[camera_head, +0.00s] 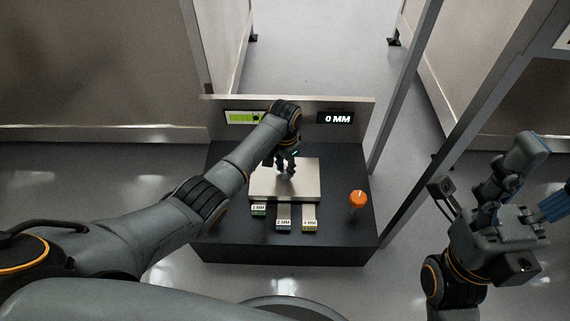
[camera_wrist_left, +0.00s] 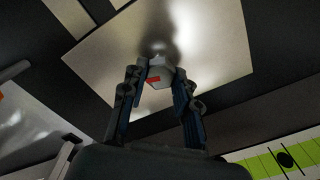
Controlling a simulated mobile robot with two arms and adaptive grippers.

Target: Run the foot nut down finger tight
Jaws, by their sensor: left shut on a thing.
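The foot nut (camera_wrist_left: 158,77) is a small grey rounded piece with a red mark, between my left fingertips in the left wrist view. My left gripper (camera_wrist_left: 160,85) is shut on it. In the head view my left gripper (camera_head: 287,172) points down over the light metal plate (camera_head: 305,187), and the fingers mostly hide the nut. The plate also fills much of the left wrist view (camera_wrist_left: 215,50). I cannot tell how far down the nut sits. My right gripper (camera_head: 535,180) is at the right edge, fingers apart and empty, away from the bench.
The dark bench (camera_head: 225,235) carries several labelled blocks (camera_head: 283,223) in front of the plate. An orange-topped knob (camera_head: 357,199) stands to their right. The back panel holds a green gauge (camera_head: 242,117) and a display (camera_head: 335,118) reading 0 MM. A grey post (camera_head: 405,90) rises right of the bench.

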